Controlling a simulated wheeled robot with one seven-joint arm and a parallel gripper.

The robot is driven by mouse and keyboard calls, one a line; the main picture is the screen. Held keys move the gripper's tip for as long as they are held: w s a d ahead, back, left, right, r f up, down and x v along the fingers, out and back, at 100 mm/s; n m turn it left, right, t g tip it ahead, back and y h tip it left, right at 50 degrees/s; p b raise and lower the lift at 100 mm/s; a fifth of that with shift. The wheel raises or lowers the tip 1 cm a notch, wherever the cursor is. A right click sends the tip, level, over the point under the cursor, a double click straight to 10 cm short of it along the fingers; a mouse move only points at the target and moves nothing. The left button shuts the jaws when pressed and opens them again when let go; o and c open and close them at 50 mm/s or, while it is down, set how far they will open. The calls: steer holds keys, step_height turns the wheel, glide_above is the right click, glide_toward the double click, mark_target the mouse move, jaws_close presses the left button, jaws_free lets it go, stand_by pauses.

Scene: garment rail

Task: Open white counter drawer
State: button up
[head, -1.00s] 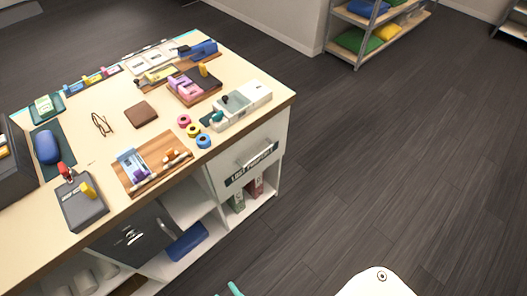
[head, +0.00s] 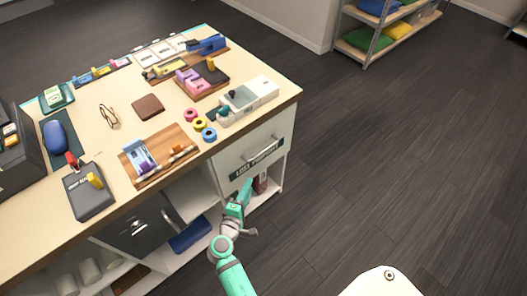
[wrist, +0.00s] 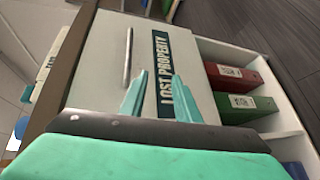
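The white counter drawer (head: 232,164) is at the right end of the counter, below the top, and looks shut. It carries a dark "LOST PROPERTY" label (head: 257,159) and a bar handle. In the wrist view the drawer front (wrist: 100,75) fills the left middle, with the slim metal handle (wrist: 128,57) standing beside the label (wrist: 170,75). My teal gripper (head: 245,188) is just in front of and below the drawer. In the wrist view my gripper (wrist: 160,82) is open, its two fingers apart and empty, pointing toward the label and handle. I see no contact with the handle.
The counter top (head: 105,145) carries many small items. A dark grey drawer (head: 140,233) is further left. The floor (head: 390,170) to the right is clear.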

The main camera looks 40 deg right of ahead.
mark_target(264, 151)
steer(key=w+d+r+h, duration=0.1)
steer(key=w+d, duration=0.1)
steer(key=d, duration=0.2)
steer(key=w+d+r+h, duration=0.1)
steer(key=w+d+r, duration=0.1)
steer(key=d, duration=0.3)
steer(key=w+d+r+g, duration=0.1)
steer(key=w+d, duration=0.3)
steer(key=shift+w+d+r+m+h, duration=0.1)
steer(key=shift+d+r+m+h, duration=0.05)
steer(key=shift+d+m+h, duration=0.2)
steer(key=shift+a, duration=0.1)
steer(key=shift+c, duration=0.5)
steer(key=shift+g, duration=0.3)
jaws_close()
